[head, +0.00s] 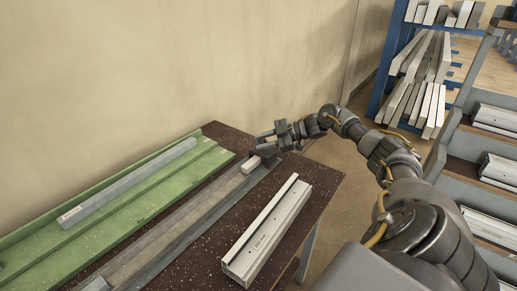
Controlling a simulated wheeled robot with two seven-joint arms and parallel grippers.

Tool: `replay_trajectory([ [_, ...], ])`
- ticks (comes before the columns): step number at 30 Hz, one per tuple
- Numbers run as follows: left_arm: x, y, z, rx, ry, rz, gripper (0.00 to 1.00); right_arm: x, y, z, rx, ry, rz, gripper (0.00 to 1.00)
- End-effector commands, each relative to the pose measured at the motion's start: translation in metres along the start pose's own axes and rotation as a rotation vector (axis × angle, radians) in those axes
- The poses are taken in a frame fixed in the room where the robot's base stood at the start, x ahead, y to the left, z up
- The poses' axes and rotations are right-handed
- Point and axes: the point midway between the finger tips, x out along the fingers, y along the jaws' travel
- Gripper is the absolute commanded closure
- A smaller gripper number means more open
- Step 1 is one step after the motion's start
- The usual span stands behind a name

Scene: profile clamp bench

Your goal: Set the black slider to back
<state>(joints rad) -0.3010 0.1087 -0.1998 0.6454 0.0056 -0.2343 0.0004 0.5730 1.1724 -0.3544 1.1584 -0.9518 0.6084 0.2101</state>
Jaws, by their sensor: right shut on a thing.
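The black slider (266,151) is a small dark block at the far end of the grey rail (190,216) on the bench. My right gripper (264,140) reaches in from the right and is shut on the slider. The fingers are small in the picture, and the exact contact is hard to make out. A pale block (250,165) sits on the rail just nearer than the slider. My left gripper is not in view.
A green channel (150,197) holding a long grey bar (128,183) lies left of the rail. A pale profile (268,230) lies on the brown bench top to its right. A wall stands behind; racks of profiles (420,80) stand at the right.

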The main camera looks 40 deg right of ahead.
Motion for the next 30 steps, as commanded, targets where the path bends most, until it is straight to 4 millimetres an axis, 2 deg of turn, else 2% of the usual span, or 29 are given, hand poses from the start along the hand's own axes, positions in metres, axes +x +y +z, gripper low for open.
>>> replay_trajectory([
  [3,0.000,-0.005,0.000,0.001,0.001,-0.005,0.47,-0.004,0.004,0.000,-0.005,-0.003,0.011,1.00],
  [9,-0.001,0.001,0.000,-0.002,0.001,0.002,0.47,-0.006,0.005,0.000,-0.005,-0.006,0.015,1.00],
  [10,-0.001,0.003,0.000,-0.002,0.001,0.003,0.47,-0.006,0.005,0.000,-0.005,-0.006,0.016,0.70],
  [15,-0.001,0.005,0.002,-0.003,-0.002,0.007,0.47,-0.005,0.004,0.000,-0.004,-0.005,0.012,0.51],
  [24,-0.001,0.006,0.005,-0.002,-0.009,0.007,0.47,-0.005,0.003,0.000,-0.003,-0.004,0.007,0.51],
  [26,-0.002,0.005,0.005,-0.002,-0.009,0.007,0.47,-0.010,0.003,0.001,-0.002,-0.006,0.007,0.51],
  [30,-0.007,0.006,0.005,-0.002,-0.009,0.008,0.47,-0.034,0.003,0.000,-0.002,-0.009,0.007,0.51],
])
